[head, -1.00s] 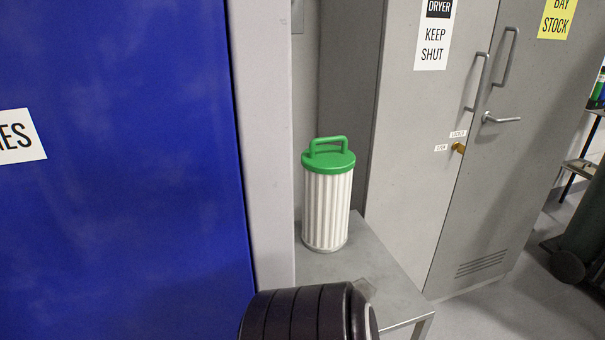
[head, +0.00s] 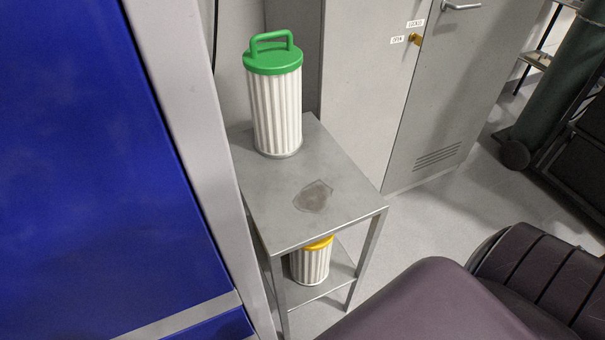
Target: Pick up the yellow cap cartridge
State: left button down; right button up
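The yellow cap cartridge (head: 311,265) stands on the lower shelf of a small grey metal stand in the head view. Its white pleated body and part of its yellow cap show. The stand's top plate hides the upper part of the cap. A cartridge with a green cap and handle (head: 275,100) stands upright on the top plate (head: 262,196). Dark segments of my own arm fill the lower right of the view. Neither of my grippers is in view.
A blue panel with a pale frame post (head: 185,100) borders the stand on the left. Grey cabinet doors (head: 365,90) stand behind it. A dark patch (head: 313,196) marks the top plate. Open floor (head: 490,195) lies to the right.

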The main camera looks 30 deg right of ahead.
aim_at(309, 265)
jog(key=z, duration=1.1)
jog(key=l, duration=0.35)
jog(key=k+l+u, duration=0.1)
jog(key=l, duration=0.25)
jog(key=k+l, duration=0.1)
jog(key=l, duration=0.25)
